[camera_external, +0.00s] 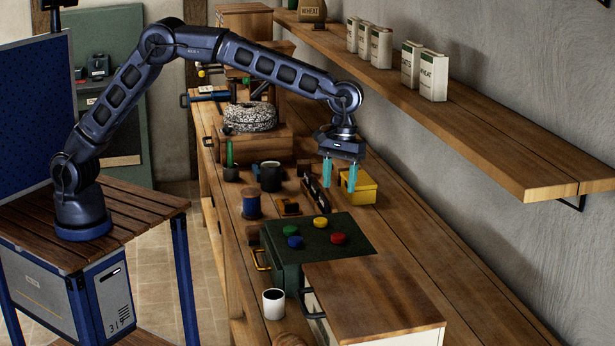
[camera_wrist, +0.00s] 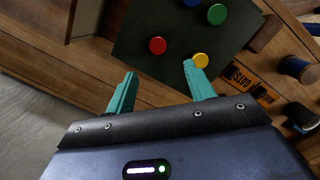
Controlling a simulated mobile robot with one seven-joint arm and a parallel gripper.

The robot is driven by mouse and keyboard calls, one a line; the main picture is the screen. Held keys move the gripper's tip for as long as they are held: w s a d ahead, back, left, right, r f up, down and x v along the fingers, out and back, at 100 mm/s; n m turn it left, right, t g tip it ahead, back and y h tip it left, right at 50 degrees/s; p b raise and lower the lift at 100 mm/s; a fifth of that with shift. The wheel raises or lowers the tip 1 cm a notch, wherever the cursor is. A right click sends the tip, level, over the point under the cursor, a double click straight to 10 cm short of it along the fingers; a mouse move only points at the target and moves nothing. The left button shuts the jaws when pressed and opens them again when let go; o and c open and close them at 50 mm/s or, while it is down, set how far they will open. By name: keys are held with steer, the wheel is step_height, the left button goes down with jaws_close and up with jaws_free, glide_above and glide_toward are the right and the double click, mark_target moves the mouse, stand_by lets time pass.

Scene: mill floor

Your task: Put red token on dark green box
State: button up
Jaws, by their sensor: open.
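A dark green box (camera_external: 315,259) stands on the bench, its flat top carrying several round tokens. The red token (camera_external: 338,239) lies on the right part of that top, with the yellow token (camera_external: 320,222), green token (camera_external: 290,230) and blue token (camera_external: 295,242) to its left. My gripper (camera_external: 339,178) is open and empty, fingers down, above the bench and behind the box in the external view. In the wrist view the red token (camera_wrist: 157,45) shows beyond the gap between my fingertips (camera_wrist: 159,70), and the yellow token (camera_wrist: 201,60) appears beside the right fingertip.
A yellow box (camera_external: 358,190) stands near my fingers. A blue spool (camera_external: 251,206) and a dark mug (camera_external: 270,176) are to the left. A white mug (camera_external: 273,303) and a wood-topped cabinet (camera_external: 375,300) are in front of the green box. A shelf (camera_external: 470,130) runs along the wall.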

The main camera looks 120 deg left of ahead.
steer(key=s+d+r+m+t, duration=0.1)
steer(key=s+d+r+m, duration=0.2)
steer(key=s+d+r, duration=0.45)
steer(key=s+d+r+m+t+y, duration=0.1)
steer(key=s+d+r+m, duration=0.3)
steer(key=s, duration=0.7)
steer(key=s+d+r+m, duration=0.2)
steer(key=s+r, duration=0.5)
steer(key=s, duration=0.2)
steer(key=s+d+f+m+t, duration=0.1)
steer(key=s+d+f+m, duration=0.1)
steer(key=s, duration=0.8)
steer(key=s+d+f+m, duration=0.2)
steer(key=s+f+m, duration=0.1)
steer(key=s, duration=0.7)
steer(key=s+d+f+m+t, duration=0.1)
steer(key=s+d+f+m, duration=0.1)
steer(key=s, duration=0.8)
steer(key=shift+s+d+f+m+t+y, duration=0.3)
steer(key=shift+d+f+m, duration=0.1)
steer(key=shift+m, duration=0.4)
